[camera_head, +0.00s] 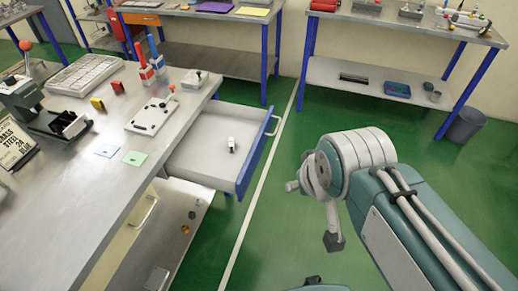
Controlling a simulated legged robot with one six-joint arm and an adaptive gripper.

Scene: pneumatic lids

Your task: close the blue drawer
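The blue drawer (260,153) is pulled out from the right side of the workbench. Its blue front panel faces right, with a metal handle (271,126) on it. The drawer's pale tray holds a small whitish object (232,145). My gripper (320,215) is at the end of my arm, to the right of the drawer front and apart from it in the picture. Its fingers are small and partly hidden by the arm's end, so I cannot tell whether it is open or shut. Nothing is seen held in it.
The metal workbench (60,225) carries a white board (153,116), a grey tray (86,74) and other small items. Green floor (285,235) is open to the right. A bin (466,125) and another bench stand behind.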

